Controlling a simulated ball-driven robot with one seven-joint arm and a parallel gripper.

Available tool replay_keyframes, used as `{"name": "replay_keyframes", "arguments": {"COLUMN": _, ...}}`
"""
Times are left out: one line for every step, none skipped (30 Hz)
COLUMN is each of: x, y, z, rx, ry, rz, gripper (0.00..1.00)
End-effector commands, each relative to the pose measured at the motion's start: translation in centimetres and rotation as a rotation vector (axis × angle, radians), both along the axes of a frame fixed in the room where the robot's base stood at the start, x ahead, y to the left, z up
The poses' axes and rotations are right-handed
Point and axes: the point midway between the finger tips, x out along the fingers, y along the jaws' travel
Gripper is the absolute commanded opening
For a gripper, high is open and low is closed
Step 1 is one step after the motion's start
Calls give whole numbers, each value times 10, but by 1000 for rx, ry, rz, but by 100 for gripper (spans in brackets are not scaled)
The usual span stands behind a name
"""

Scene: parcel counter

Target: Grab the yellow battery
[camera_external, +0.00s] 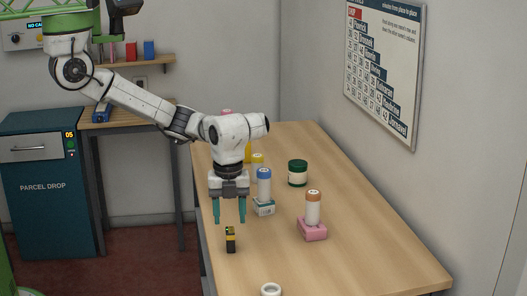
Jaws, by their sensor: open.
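The yellow battery (230,239) is a small black and yellow block standing on the wooden counter (375,255), near its left edge. My gripper (229,213) points down with two teal fingers. It is open and empty, with its fingertips just above the battery in the picture. How far apart they are in depth I cannot tell.
Right of the gripper stand a blue-capped white bottle (264,185) on a teal-and-white block, a dark green jar (298,173) and an orange-capped bottle (313,208) on a pink block (312,229). A white ring (271,289) lies at the front. The right side is clear.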

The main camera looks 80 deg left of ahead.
Motion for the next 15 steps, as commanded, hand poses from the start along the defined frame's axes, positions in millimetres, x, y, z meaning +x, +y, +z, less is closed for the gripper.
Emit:
{"name": "replay_keyframes", "arguments": {"x": 0, "y": 0, "z": -6, "rx": 0, "ry": 2, "rz": 1, "gripper": 53}}
{"name": "replay_keyframes", "arguments": {"x": 0, "y": 0, "z": -10, "rx": 0, "ry": 2, "rz": 1, "gripper": 53}}
{"name": "replay_keyframes", "arguments": {"x": 0, "y": 0, "z": -13, "rx": -1, "ry": 2, "rz": 0, "gripper": 53}}
{"name": "replay_keyframes", "arguments": {"x": 0, "y": 0, "z": -15, "rx": -1, "ry": 1, "rz": 0, "gripper": 53}}
{"name": "replay_keyframes", "arguments": {"x": 0, "y": 0, "z": -17, "rx": -1, "ry": 1, "rz": 0, "gripper": 53}}
{"name": "replay_keyframes", "arguments": {"x": 0, "y": 0, "z": -19, "rx": -1, "ry": 0, "rz": 0, "gripper": 53}}
{"name": "replay_keyframes", "arguments": {"x": 0, "y": 0, "z": -21, "rx": -1, "ry": 0, "rz": 0, "gripper": 53}}
{"name": "replay_keyframes", "arguments": {"x": 0, "y": 0, "z": -23, "rx": 0, "ry": 0, "rz": 1, "gripper": 53}}
{"name": "replay_keyframes", "arguments": {"x": 0, "y": 0, "z": -26, "rx": 0, "ry": 1, "rz": 2, "gripper": 53}}
{"name": "replay_keyframes", "arguments": {"x": 0, "y": 0, "z": -30, "rx": 0, "ry": 0, "rz": 3, "gripper": 53}}
{"name": "replay_keyframes", "arguments": {"x": 0, "y": 1, "z": -34, "rx": 1, "ry": 1, "rz": 2, "gripper": 53}}
{"name": "replay_keyframes", "arguments": {"x": -1, "y": 0, "z": -40, "rx": 0, "ry": 1, "rz": 2, "gripper": 53}}
{"name": "replay_keyframes", "arguments": {"x": -1, "y": 0, "z": -45, "rx": 1, "ry": 2, "rz": 2, "gripper": 53}}
{"name": "replay_keyframes", "arguments": {"x": -1, "y": 0, "z": -49, "rx": 0, "ry": 2, "rz": 2, "gripper": 53}}
{"name": "replay_keyframes", "arguments": {"x": -1, "y": 0, "z": -56, "rx": 0, "ry": 2, "rz": 1, "gripper": 53}}
